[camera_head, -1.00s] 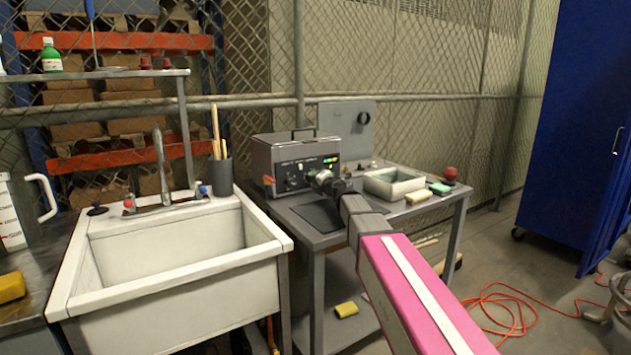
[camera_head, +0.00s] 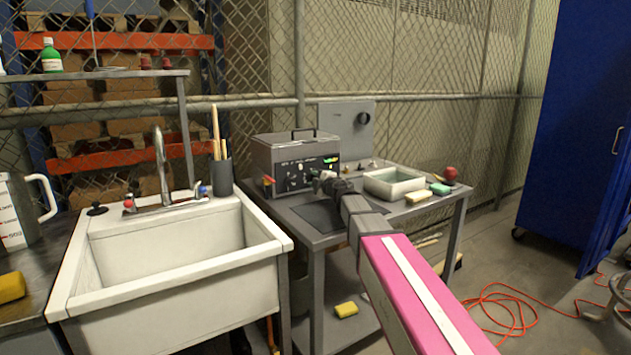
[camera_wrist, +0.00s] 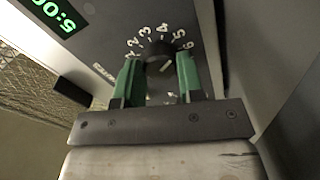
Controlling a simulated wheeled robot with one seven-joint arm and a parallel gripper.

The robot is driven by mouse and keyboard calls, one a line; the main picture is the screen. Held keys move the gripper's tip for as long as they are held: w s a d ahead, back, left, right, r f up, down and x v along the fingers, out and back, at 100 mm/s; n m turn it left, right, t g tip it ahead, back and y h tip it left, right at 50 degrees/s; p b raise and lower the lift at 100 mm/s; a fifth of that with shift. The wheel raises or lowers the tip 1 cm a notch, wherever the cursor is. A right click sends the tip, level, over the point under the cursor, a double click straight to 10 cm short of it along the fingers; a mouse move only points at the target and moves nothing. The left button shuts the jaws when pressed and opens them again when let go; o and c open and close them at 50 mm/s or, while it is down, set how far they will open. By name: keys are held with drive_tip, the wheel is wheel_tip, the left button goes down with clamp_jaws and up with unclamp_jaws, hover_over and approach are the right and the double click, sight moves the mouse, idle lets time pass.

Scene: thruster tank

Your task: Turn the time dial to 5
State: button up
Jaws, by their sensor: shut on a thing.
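The time dial (camera_wrist: 158,50) is a dark round knob ringed by white numbers in the wrist view. My gripper (camera_wrist: 157,66) has its two green fingers on either side of the dial, shut on it. A pale mark shows on the knob, but I cannot tell exactly which number it indicates. In the head view the dial is hidden behind my gripper (camera_head: 322,180) at the front of the grey machine (camera_head: 290,155).
The machine stands on a grey table (camera_head: 300,215) with a white tray (camera_head: 394,183), sponges (camera_head: 418,196) and a red ball (camera_head: 450,174) to the right. A white sink (camera_head: 170,275) stands left. An orange cable (camera_head: 500,312) lies on the floor at right.

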idle(0.4)
drive_tip(key=o, duration=0.9)
drive_tip(key=v, duration=1.1)
